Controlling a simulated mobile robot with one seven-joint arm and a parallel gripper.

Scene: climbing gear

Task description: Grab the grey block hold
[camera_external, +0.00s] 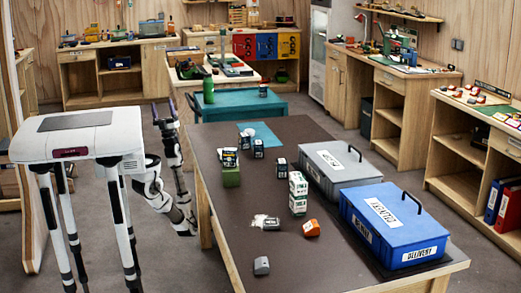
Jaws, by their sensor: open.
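A small grey block (261,266), which looks like the grey block hold, lies near the front of the dark-topped table (300,270). My gripper (172,106) is raised beyond the table's left edge, pointing up. It is open, with no object visible between its fingers. It is well apart from the grey block, far behind it and to the left.
A blue lidded box (408,252) and a grey lidded box (310,157) line the table's right side. The table's front left is clear around the grey block.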

